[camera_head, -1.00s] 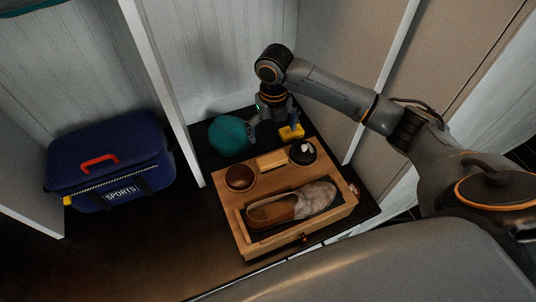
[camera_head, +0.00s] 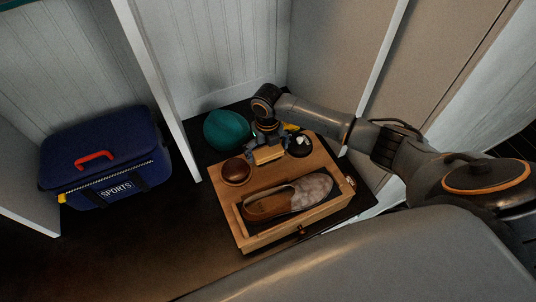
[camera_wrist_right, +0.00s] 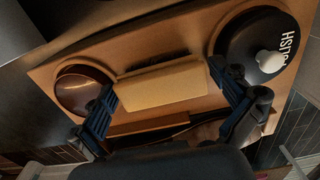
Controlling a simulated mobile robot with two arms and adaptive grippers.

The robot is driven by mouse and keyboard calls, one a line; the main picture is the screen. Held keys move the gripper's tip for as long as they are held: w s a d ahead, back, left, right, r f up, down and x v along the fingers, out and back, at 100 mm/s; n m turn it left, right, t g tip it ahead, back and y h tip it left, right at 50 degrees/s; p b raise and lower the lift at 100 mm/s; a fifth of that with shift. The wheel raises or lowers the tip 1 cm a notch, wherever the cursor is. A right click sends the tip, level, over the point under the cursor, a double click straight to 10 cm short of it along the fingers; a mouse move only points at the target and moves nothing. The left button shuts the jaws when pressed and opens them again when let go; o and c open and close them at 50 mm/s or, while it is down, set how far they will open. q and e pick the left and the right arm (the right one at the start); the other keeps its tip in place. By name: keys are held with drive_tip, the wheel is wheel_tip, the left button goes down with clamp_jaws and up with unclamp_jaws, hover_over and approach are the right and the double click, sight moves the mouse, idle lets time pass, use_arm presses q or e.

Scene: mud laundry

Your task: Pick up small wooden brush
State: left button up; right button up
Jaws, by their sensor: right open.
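The small wooden brush (camera_head: 268,156) looks like a pale block in the back slot of a wooden shoe-care box (camera_head: 240,205). In the right wrist view the brush (camera_wrist_right: 165,86) lies between the two fingers of my right gripper (camera_wrist_right: 164,88). In the head view my right gripper (camera_head: 266,146) is right over the brush from behind. The fingers are open, one at each end of the brush; I cannot tell whether they touch it. My left gripper is not in view.
A brown round pot (camera_head: 236,171) and a black polish tin (camera_head: 300,146) flank the brush. A shoe (camera_head: 288,198) lies in the box's front. A teal ball-like object (camera_head: 227,130) and a partly hidden yellow item (camera_head: 291,128) stand behind. A blue sports bag (camera_head: 105,160) is left, beyond a white divider.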

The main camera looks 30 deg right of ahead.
sight(268, 151)
drive_tip(key=shift+f, duration=0.25)
drive_tip(key=c, duration=1)
drive_tip(key=shift+r, duration=0.1)
drive_tip(key=shift+r, duration=0.2)
drive_tip(key=r, duration=0.3)
drive_tip(key=shift+s+a+r+p, duration=0.1)
drive_tip(key=shift+s+r+p, duration=0.05)
drive_tip(key=shift+s+p, duration=0.15)
drive_tip(key=s+a+r, duration=0.1)
drive_tip(key=s+r, duration=0.2)
drive_tip(key=s, duration=0.1)
drive_tip(key=s+r, duration=0.3)
drive_tip(key=s, duration=0.2)
drive_tip(key=s+a+r+p, duration=0.1)
drive_tip(key=s+r, duration=0.2)
drive_tip(key=s, duration=0.1)
drive_tip(key=shift+s+a, duration=0.15)
drive_tip(key=shift+a, duration=0.15)
